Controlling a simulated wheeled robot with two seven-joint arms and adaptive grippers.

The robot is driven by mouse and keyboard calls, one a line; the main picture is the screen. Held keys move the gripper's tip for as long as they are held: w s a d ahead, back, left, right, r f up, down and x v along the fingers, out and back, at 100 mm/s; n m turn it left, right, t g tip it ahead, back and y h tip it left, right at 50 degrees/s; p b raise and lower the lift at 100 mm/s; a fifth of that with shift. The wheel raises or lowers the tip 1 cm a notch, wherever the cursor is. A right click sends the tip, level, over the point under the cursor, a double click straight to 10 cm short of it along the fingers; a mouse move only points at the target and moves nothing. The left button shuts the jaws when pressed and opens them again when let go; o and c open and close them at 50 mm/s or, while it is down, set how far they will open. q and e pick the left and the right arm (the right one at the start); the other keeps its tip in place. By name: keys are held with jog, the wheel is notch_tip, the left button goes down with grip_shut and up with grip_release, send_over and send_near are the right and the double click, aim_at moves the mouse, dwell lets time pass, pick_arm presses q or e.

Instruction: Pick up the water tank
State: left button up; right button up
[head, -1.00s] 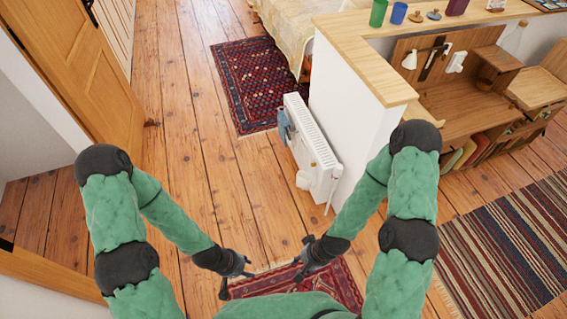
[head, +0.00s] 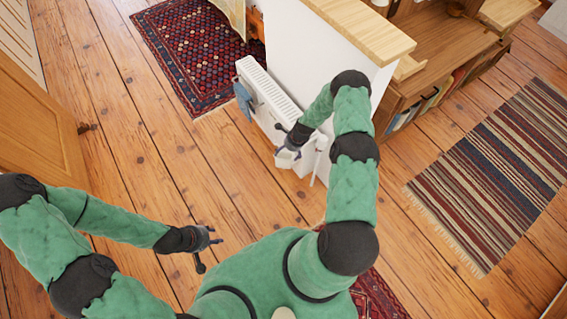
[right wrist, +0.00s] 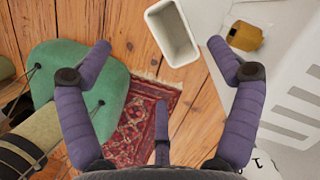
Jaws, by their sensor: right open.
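The water tank (right wrist: 172,32) looks like a white, open-topped rectangular container. It shows at the top of the right wrist view, beyond and between my spread fingers. In the head view a white tank-like shape (head: 287,159) hangs at the near end of the radiator, partly hidden by my right gripper (head: 284,142). My right gripper is open, with its fingers (right wrist: 158,62) close to the tank and nothing between them; contact is not clear. My left gripper (head: 207,248) is at lower left over bare floor, empty, with its fingers apart.
A white radiator (head: 262,92) stands against a white partition (head: 318,62), with a blue cloth (head: 243,101) on it. A wooden shelf unit (head: 440,65) is beyond. Rugs lie at the back (head: 195,50) and right (head: 495,165). The left floor is clear.

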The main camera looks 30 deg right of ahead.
jog(key=b, duration=0.2)
send_over(285, 155)
jog(key=s+a, duration=0.1)
jog(key=s, duration=0.1)
notch_tip(285, 155, down, 6)
jog(key=shift+m, duration=0.3)
jog(key=shift+s+a+b+x, duration=0.15)
jog(key=shift+b+x, duration=0.6)
jog(key=shift+x, duration=0.5)
jog(key=shift+s+a+b+x, duration=0.15)
jog(key=shift+b+x, duration=0.55)
jog(key=shift+x, duration=0.6)
jog(key=shift+r, duration=0.1)
jog(key=c, duration=1.5)
